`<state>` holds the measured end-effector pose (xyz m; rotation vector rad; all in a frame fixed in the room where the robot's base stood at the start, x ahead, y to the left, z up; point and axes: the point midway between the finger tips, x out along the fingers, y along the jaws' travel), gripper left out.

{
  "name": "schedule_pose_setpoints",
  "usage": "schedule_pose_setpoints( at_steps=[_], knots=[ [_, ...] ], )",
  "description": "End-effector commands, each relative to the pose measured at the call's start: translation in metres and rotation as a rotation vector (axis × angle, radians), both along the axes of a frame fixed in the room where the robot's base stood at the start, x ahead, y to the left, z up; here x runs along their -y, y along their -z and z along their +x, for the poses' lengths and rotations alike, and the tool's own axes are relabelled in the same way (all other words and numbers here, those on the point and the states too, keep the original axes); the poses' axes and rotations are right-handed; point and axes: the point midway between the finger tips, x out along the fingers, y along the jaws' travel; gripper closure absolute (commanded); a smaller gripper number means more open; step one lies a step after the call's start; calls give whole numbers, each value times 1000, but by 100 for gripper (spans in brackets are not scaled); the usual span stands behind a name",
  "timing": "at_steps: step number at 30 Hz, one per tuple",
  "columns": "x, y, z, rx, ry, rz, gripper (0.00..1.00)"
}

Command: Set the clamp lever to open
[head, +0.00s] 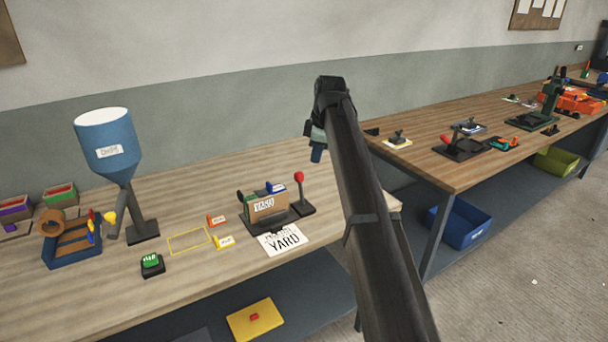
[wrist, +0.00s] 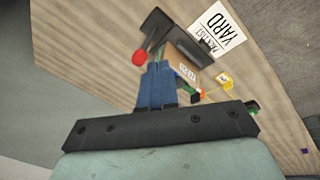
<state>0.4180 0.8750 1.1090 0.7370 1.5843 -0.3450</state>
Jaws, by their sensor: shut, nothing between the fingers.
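The clamp (head: 267,212) stands on the near bench as a dark base holding a brown block with a white label. A lever with a red knob (head: 299,177) rises near upright at its right end. In the wrist view the red knob (wrist: 138,58) is just left of my fingertips and the brown block (wrist: 182,66) is right of them. My gripper (head: 317,156) has blue fingers, shut and empty, above and right of the lever in the head view. The fingers (wrist: 158,70) hide part of the clamp in the wrist view. Contact with the knob cannot be told.
A white card reading YARD (head: 283,240) lies in front of the clamp. Orange (head: 216,220) and yellow (head: 224,241) tags, a green button (head: 151,260) and a blue hopper (head: 108,140) stand left. A second bench (head: 425,170) holds another red-knobbed device (head: 459,149).

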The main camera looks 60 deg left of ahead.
Motion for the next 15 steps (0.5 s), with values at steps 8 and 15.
schedule_pose_setpoints(
  at_steps=[8, 15],
  knots=[
    [-3, -1, 0, 123, -448, 19, 100],
    [-4, -1, 0, 178, -641, 21, 100]
  ],
)
